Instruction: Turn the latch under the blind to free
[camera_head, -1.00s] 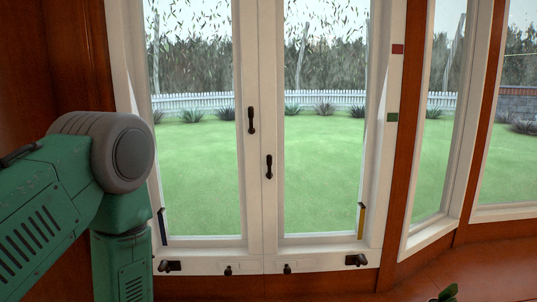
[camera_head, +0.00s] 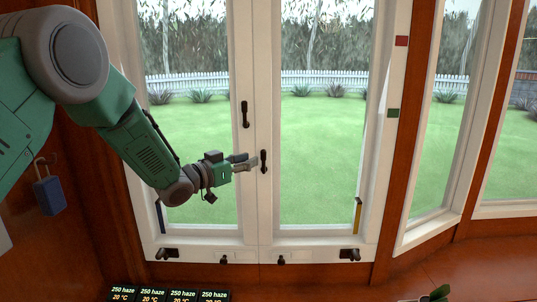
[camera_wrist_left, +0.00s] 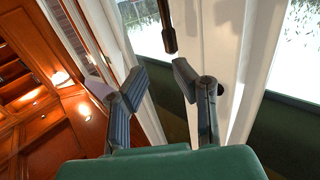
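The white double window has two dark handles on its middle posts. The upper handle (camera_head: 245,114) is on the left post and the lower handle (camera_head: 263,161) is on the right; both look upright. My left gripper (camera_head: 252,163) is just left of the lower handle. In the left wrist view my left gripper (camera_wrist_left: 157,80) is open, with nothing between its fingers. A dark handle (camera_wrist_left: 168,28) shows beyond the fingertips there; I cannot tell which one. Contact cannot be told. No blind is recognisable. My right gripper is not in view.
Dark fittings sit along the bottom frame, including a left one (camera_head: 167,253) and a right one (camera_head: 349,254). A blue padlock-shaped thing (camera_head: 48,190) hangs at left. Small dark displays (camera_head: 168,295) are at the bottom edge. A red tag (camera_head: 401,41) and green tag (camera_head: 393,113) mark the right frame.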

